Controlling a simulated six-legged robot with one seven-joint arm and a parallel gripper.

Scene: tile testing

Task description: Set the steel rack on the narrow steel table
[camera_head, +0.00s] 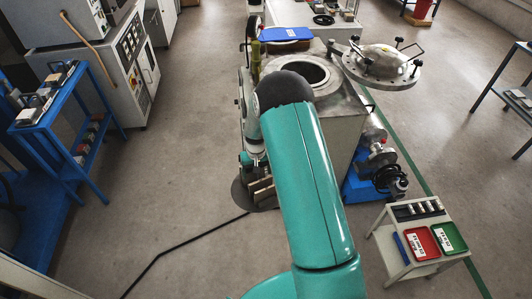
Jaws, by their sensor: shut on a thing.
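My teal arm reaches forward through the middle of the view. Its end, my gripper (258,177), hangs low at the left side of the grey chamber with a round opening (347,125). The gripper is small and partly hidden by the arm. Just below it is a small dark rack with tan upright slabs (262,190), which seems to be the steel rack; the jaws are shut on it, but the contact is hard to see. A narrow table (515,102) with dark legs stands at the right edge, partly cut off; I cannot tell if it is the steel table named.
A round lid with handles (385,66) juts right from the chamber. A small stand (392,262) with red and green trays is at the lower right. A blue shelf (50,125) and a control cabinet (125,65) stand left. The left floor is open, crossed by a black cable (185,243).

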